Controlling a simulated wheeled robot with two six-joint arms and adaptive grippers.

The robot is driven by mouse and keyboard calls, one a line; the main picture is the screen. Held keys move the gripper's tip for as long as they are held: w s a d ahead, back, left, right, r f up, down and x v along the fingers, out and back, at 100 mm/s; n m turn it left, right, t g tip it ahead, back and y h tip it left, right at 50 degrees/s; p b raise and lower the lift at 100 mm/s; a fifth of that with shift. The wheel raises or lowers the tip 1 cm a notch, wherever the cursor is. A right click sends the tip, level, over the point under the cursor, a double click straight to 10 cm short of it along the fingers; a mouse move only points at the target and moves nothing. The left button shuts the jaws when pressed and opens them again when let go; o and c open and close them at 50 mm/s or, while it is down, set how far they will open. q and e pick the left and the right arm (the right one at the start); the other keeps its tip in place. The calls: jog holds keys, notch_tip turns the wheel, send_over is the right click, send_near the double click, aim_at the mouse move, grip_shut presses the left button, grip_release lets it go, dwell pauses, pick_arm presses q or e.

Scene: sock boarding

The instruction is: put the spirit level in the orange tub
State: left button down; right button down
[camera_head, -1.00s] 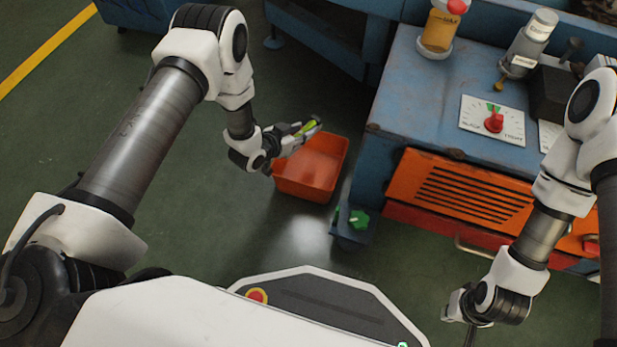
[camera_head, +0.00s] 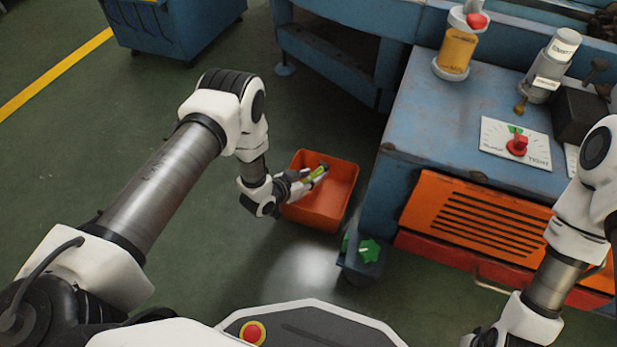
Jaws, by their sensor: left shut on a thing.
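The orange tub (camera_head: 335,205) stands on the green floor beside the blue machine, with its open top facing up. My left gripper (camera_head: 308,178) is over the tub's left part. It is shut on the spirit level (camera_head: 315,174), a small yellow-green piece partly hidden by the fingers. In the picture the level lies within the tub's outline; I cannot tell how high it is above the tub's floor. My right arm shows at the lower right edge, and its gripper's fingers are out of the picture.
The blue machine (camera_head: 415,110) stands right of the tub, with an orange vented panel (camera_head: 470,215) on its front. A blue bin (camera_head: 175,25) stands at the back left. The floor left of the tub is clear.

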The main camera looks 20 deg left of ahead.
pick_arm(q)
jog(key=shift+f, duration=0.3)
jog(key=c, duration=0.8)
grip_release()
jog(key=shift+r, duration=0.3)
jog(key=s+r+p, duration=0.1)
jog(key=s+a+r+p, duration=0.1)
jog(key=s+r+p, duration=0.1)
jog(key=shift+s+a+r, duration=0.1)
jog(key=shift+a+r, duration=0.05)
jog(key=shift+a, duration=0.05)
jog(key=p+v, duration=0.4)
jog(key=v, duration=0.3)
jog(key=shift+s+a, duration=0.15)
jog(key=shift+s, duration=0.25)
jog(key=s+r+n+g+y, duration=0.1)
jog(key=s+n+g+y, duration=0.15)
jog(key=s+g, duration=0.7)
jog(key=s+r+n+g+y, duration=0.2)
jog(key=s+n, duration=0.1)
jog(key=s, duration=1.3)
notch_tip(320, 180, up, 43)
jog(key=p, duration=4.3)
jog(key=shift+a, duration=0.3)
